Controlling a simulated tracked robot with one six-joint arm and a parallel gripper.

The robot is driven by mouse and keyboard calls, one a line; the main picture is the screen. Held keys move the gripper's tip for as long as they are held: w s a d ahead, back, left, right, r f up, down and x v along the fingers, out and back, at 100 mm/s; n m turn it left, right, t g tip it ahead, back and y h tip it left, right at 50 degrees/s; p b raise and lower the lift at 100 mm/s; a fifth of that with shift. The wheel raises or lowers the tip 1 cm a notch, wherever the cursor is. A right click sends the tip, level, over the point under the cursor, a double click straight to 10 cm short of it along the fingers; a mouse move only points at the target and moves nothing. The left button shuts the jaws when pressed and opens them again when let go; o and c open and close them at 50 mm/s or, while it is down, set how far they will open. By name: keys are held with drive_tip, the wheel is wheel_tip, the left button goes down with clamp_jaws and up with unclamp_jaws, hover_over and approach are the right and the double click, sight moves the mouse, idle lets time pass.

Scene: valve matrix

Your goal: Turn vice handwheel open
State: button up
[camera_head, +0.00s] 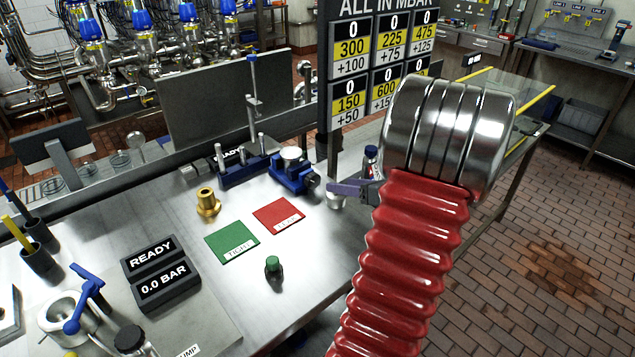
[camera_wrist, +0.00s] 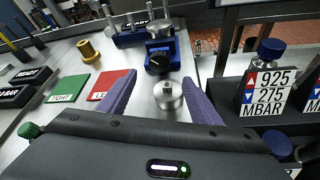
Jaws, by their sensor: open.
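The blue vice (camera_head: 290,175) stands on the steel bench, with a silver round part on top. It also shows in the wrist view (camera_wrist: 170,48), ahead of my gripper. Its dark handwheel (camera_wrist: 158,63) faces me there, just beyond the fingertips and roughly between them. My gripper (camera_wrist: 159,76) has two purple fingers spread apart, with nothing clamped. A silver cylindrical piece (camera_wrist: 168,97) shows between the fingers, nearer than the vice; I cannot tell whether a finger touches it. In the head view, one purple finger (camera_head: 350,188) shows beside the vice, and my red arm hides the rest.
Green (camera_head: 232,241) and red (camera_head: 279,216) labelled plates, a brass fitting (camera_head: 208,203) and a green knob (camera_head: 274,267) sit left of the vice. A number board (camera_head: 378,60) rises behind. A 925/275 mbar sign (camera_wrist: 268,90) stands right of my gripper.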

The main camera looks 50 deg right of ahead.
sight(314, 182)
drive_tip(key=x, duration=1.1)
drive_tip(key=shift+w+f, duration=0.2)
drive_tip(key=shift+w, duration=0.15)
drive_tip(key=c, duration=1)
drive_tip(key=shift+c, duration=0.2)
drive_tip(key=shift+n, duration=0.3)
drive_tip(key=n+h, duration=0.2)
drive_tip(key=n, duration=0.1)
drive_tip(key=shift+a+g+h, duration=0.25)
drive_tip(key=shift+g+h, duration=0.15)
drive_tip(key=shift+a+f+n+h, duration=0.15)
drive_tip(key=shift+n+h, duration=0.6)
drive_tip(key=shift+n, duration=0.45)
drive_tip(key=shift+a+r+n+h, duration=0.1)
drive_tip(key=shift+n+h, duration=0.65)
drive_tip(key=shift+n, duration=0.45)
